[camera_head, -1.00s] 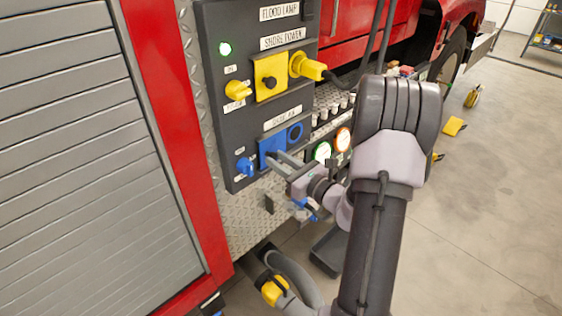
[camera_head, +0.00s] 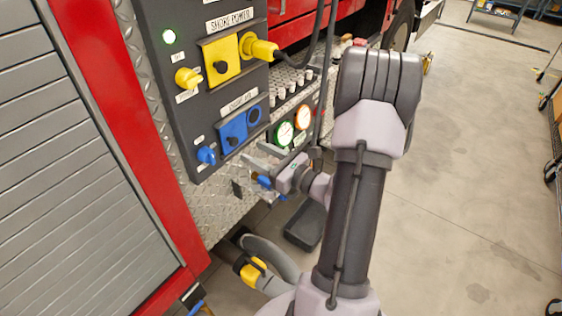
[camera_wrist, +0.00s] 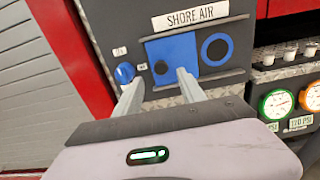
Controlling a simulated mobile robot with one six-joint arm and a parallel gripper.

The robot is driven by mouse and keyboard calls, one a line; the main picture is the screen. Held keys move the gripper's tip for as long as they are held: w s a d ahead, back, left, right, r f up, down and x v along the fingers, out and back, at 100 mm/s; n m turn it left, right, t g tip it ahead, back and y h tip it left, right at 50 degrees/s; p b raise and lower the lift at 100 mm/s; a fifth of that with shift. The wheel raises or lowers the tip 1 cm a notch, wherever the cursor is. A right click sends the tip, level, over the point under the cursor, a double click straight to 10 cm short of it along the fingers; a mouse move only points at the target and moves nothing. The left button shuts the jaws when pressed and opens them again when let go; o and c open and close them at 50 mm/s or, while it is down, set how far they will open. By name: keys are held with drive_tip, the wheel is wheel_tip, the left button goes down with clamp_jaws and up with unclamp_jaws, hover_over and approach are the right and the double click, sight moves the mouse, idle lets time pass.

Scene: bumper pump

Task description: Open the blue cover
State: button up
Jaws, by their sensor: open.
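The blue cover (camera_head: 232,131) is a flat blue plate with a dark knob, under the SHORE AIR label on the dark panel. It also shows in the wrist view (camera_wrist: 180,50). A blue ring around a dark round centre (camera_head: 254,115) sits just right of it. My gripper (camera_head: 259,160) is open and empty, below and right of the cover and apart from it in the head view. In the wrist view my two fingers (camera_wrist: 160,82) point up at the panel, the right fingertip overlapping the plate's lower edge in the picture.
A blue rotary knob (camera_head: 206,155) is left of the cover. A yellow cover (camera_head: 220,62) and yellow plug (camera_head: 258,47) with a cable are above. Lit gauges (camera_head: 284,133) are to the right. A grey hose (camera_head: 272,258) hangs below. The floor at right is open.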

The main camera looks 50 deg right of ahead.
drive_tip(key=s+p, duration=0.1)
drive_tip(key=s, duration=1)
drive_tip(key=shift+d, duration=0.45)
